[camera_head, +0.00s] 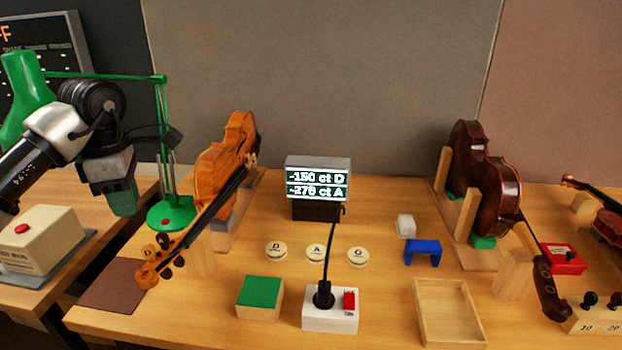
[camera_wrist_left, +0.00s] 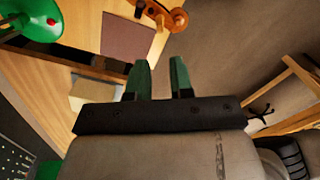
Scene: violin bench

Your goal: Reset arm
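My left arm comes in from the left in the head view, and its gripper (camera_head: 124,207) points down at the left end of the bench, beside the green lamp. In the left wrist view the two green fingers (camera_wrist_left: 158,75) stand apart with nothing between them. The gripper is open and empty. My right arm and gripper are not in view.
A green lamp (camera_head: 172,213) stands close to my left gripper. Right of it a light violin (camera_head: 217,175) leans on a stand, its scroll over a brown mat (camera_head: 118,285).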

